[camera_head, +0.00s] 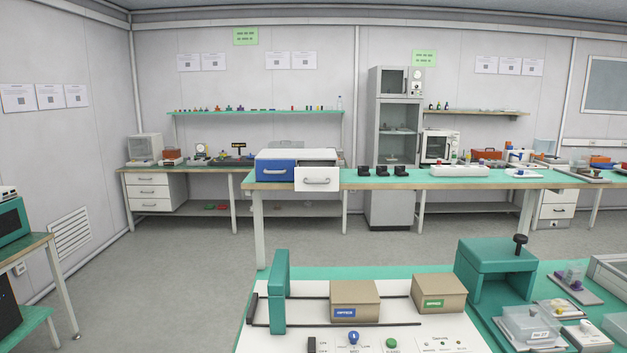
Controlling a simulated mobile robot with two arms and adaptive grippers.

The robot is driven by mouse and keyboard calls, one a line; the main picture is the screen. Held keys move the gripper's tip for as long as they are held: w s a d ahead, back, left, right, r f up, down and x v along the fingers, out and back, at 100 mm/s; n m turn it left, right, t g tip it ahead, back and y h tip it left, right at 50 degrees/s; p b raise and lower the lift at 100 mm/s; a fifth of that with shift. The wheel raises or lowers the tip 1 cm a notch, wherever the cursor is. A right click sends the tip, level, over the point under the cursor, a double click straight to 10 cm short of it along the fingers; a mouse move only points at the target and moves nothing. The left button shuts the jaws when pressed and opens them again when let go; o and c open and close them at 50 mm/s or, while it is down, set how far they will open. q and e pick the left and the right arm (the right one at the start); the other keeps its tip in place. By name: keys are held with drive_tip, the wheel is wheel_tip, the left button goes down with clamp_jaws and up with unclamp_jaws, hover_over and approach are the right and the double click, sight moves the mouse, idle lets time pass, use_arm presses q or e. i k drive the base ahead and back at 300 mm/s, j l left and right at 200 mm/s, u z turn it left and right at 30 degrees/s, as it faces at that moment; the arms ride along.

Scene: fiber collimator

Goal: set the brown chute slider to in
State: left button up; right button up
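Two brown boxes are on the near table. The left brown box (355,301) has a blue label and sits at dark rails. The right brown box (438,291) has a green label and is beside it, closer to a green housing (494,268). A green upright plate (279,291) stands at the left end of the rails. I cannot tell which part is the brown chute slider, or its setting. Neither of my grippers is in view.
In front of the boxes, a white panel carries a blue knob (354,338), a green button (391,343) and a black switch (311,345). Clear boxes and small parts crowd the table's right side. Grey floor (190,270) lies open at left.

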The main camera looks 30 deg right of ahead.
sight(583, 171)
drive_tip(key=z, duration=2.25)
drive_tip(key=i+l+u, duration=0.1)
drive_tip(key=i, duration=0.2)
drive_tip(key=i+l+u, duration=0.1)
drive_tip(key=i+l, duration=0.15)
drive_tip(key=i, duration=0.1)
